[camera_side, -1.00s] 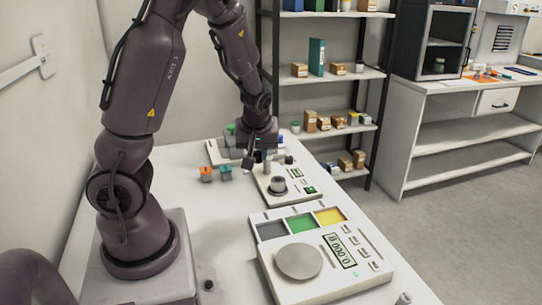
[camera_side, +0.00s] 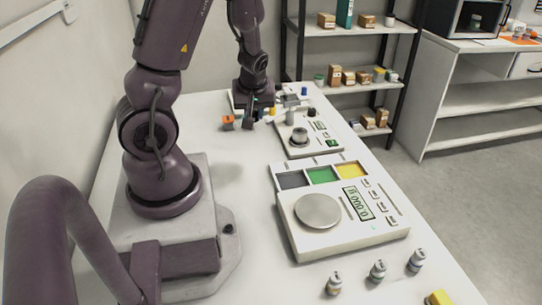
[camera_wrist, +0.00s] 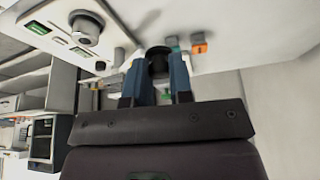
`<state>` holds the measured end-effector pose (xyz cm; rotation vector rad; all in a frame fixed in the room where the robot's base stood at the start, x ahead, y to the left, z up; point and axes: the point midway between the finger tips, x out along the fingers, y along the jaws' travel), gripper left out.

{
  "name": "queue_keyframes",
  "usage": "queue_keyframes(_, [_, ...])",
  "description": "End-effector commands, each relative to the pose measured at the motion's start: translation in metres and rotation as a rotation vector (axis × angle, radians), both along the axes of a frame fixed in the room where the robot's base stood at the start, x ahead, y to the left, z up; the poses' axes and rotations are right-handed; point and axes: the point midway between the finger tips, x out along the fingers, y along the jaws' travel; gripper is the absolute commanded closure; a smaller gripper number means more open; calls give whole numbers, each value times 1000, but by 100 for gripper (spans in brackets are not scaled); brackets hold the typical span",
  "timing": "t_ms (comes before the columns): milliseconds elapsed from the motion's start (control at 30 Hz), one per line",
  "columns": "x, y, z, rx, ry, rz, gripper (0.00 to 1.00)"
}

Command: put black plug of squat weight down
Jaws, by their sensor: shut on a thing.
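My gripper (camera_wrist: 158,72) shows two blue fingers shut on the black plug (camera_wrist: 158,57) in the wrist view. The plug is a short dark round piece between the fingertips. I cannot tell whether it touches the table. In the side view my gripper (camera_side: 259,110) is small, low over the far table near the orange and teal pieces, and the plug cannot be made out.
Orange (camera_side: 228,122) and teal (camera_side: 247,123) pieces stand close to my gripper. The far scale (camera_side: 316,151) lies right of it. A nearer scale (camera_side: 300,238) with coloured trays has an empty pan. Several small bottles stand at the front.

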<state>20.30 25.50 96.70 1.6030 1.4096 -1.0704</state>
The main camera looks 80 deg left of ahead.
Motion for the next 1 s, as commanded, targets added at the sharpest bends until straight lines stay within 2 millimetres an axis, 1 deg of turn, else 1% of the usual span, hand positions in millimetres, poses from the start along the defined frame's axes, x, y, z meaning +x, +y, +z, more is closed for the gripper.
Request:
queue_keyframes(33, [-2,5,-14,-4,8,1,100])
queue_keyframes(100, [3,8,-31,-4,7,-17,100])
queue_keyframes(200, [15,8,-47,-2,4,-49,100])
queue_keyframes(300, [33,3,-56,-1,0,-101,100])
queue_keyframes(400, [44,3,-58,0,-1,-127,100])
queue_keyframes(600, [45,5,-87,-2,5,-137,100])
queue_keyframes(767, [45,5,-100,-1,2,-136,100])
queue_keyframes(1000, [45,5,-130,-1,3,-136,100])
